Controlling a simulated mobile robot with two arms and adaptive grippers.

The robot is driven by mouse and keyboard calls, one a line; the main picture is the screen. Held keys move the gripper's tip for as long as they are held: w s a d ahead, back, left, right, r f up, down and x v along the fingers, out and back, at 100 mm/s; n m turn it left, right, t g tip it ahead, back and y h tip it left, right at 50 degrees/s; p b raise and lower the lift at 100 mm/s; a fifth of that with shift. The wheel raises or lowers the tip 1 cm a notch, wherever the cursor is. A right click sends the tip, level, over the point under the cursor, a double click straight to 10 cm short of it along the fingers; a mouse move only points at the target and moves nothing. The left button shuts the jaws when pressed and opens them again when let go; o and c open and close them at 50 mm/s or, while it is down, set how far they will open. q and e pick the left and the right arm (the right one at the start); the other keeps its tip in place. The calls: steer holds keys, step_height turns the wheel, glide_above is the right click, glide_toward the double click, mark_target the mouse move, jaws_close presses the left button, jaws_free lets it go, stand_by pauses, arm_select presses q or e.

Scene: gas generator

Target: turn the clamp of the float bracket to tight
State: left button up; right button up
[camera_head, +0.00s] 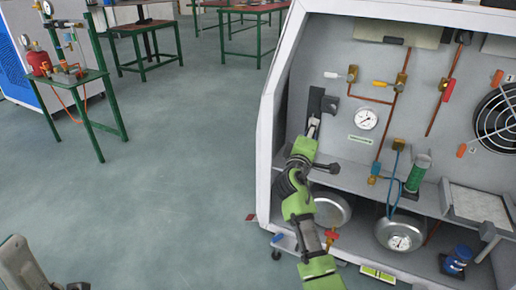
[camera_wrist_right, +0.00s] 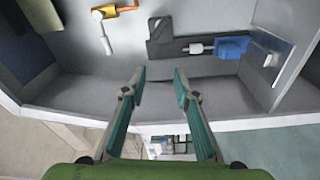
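The float bracket is a black plate (camera_head: 318,104) on the upright panel, left of the round gauge. Below it a small pale cylinder (camera_head: 313,127) shows beside my right arm. In the right wrist view the black bracket (camera_wrist_right: 165,36) carries a short white cylinder (camera_wrist_right: 196,48) and a blue block (camera_wrist_right: 233,46). I cannot tell which part is the clamp or how it is set. My right gripper (camera_wrist_right: 160,76) is open and empty, its fingers spread short of the bracket. In the head view my green right arm covers the area below the bracket.
A pressure gauge (camera_head: 366,119), copper pipes and valves are right of the bracket. A shelf (camera_head: 366,182) juts out below, with silver round vessels (camera_head: 401,232) underneath. The cabinet side wall (camera_head: 268,125) is close on the left. Open floor lies further left.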

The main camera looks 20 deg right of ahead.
steer(key=s+a+n+t+y+b, duration=0.2)
steer(key=a+t+y, duration=0.5)
steer(key=a, duration=1)
steer(key=n+y+b, duration=0.1)
steer(key=y, duration=0.2)
steer(key=shift+a+r+t, duration=0.3)
steer(key=shift+r+t, duration=0.05)
steer(key=shift+t, duration=0.05)
